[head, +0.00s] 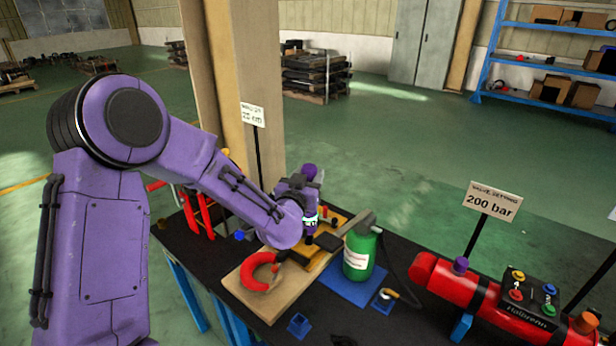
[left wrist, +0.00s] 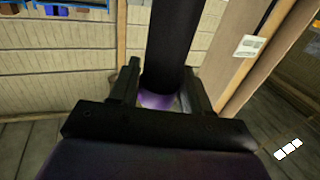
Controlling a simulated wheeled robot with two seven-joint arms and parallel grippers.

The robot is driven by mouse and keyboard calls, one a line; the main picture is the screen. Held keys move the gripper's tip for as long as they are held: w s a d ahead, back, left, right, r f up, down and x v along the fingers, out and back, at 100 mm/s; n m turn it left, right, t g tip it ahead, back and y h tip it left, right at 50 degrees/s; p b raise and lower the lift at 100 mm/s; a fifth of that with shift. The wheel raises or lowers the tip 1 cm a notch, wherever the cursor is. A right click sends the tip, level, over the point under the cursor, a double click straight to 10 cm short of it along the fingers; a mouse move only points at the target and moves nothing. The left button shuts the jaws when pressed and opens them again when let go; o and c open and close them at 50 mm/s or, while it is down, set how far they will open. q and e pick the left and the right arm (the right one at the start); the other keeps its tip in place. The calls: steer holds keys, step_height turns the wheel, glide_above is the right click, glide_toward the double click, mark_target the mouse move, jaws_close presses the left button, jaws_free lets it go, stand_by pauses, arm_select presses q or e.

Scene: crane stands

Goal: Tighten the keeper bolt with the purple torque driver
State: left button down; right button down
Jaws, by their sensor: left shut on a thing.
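My left gripper (head: 305,190) is above the black table, over the boards, and shut on the purple torque driver (head: 308,172). In the left wrist view the gripper (left wrist: 160,95) holds the driver between its two fingers, with a purple band (left wrist: 158,99) there and a thick dark cylinder (left wrist: 172,45) running up from it. A red hook-shaped part (head: 258,273) lies on a wooden board (head: 250,300), to the left of and below the gripper. I cannot make out the keeper bolt; the wrist and gripper cover part of that area. My right gripper is not in view.
A green bottle (head: 361,252) stands on a blue mat (head: 345,287) just right of the boards. A red cylinder with a black knob box (head: 529,292) lies farther right. A red tool rack (head: 198,212) stands left, behind my arm. A post (head: 240,80) rises behind the table.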

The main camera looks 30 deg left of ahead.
mark_target(308, 167)
arm_select(q)
steer(key=shift+w+r+p, duration=0.1)
steer(key=shift+r+p, duration=0.6)
steer(key=shift+r, duration=0.1)
steer(key=shift+r+p, duration=1.6)
steer(key=shift+r, duration=0.3)
steer(key=shift+f, duration=0.1)
